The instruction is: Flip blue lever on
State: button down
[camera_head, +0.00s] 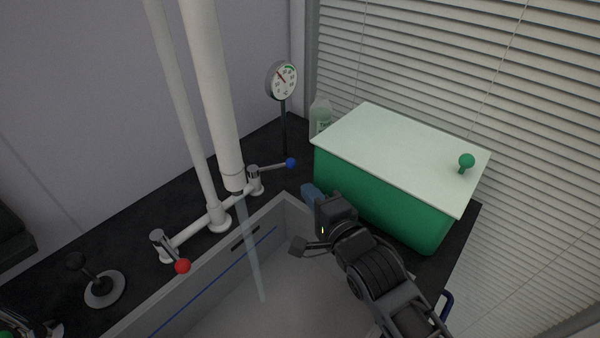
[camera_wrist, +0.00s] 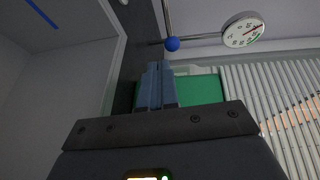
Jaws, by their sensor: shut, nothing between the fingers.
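The blue lever (camera_head: 291,163) is a thin metal rod with a blue ball at its end, reaching right from the valve beside the white pipe. Its ball also shows in the wrist view (camera_wrist: 172,43), just beyond my fingertips and slightly right of them. My gripper (camera_head: 307,188) is at the far right corner of the grey basin, a little below and right of the ball in the head view. In the wrist view, its blue-grey fingers (camera_wrist: 158,66) are together with nothing between them. They look apart from the ball, though the exact gap is hard to tell.
A red lever (camera_head: 183,266) sits on the valve at the left. A clear stream falls from the pipe into the basin (camera_head: 285,210). A green box with a white lid (camera_head: 400,145) stands close on the right. A gauge (camera_head: 282,80) stands behind the blue lever.

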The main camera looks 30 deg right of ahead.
aim_at(274, 166)
jog(key=w, duration=0.1)
jog(key=w+p, duration=0.1)
jog(key=w, duration=0.3)
jog(key=shift+w+r, duration=0.1)
jog(key=shift+r, duration=0.2)
jog(key=shift+w, duration=0.1)
jog(key=shift+w+d, duration=0.3)
jog(key=shift+w, duration=0.1)
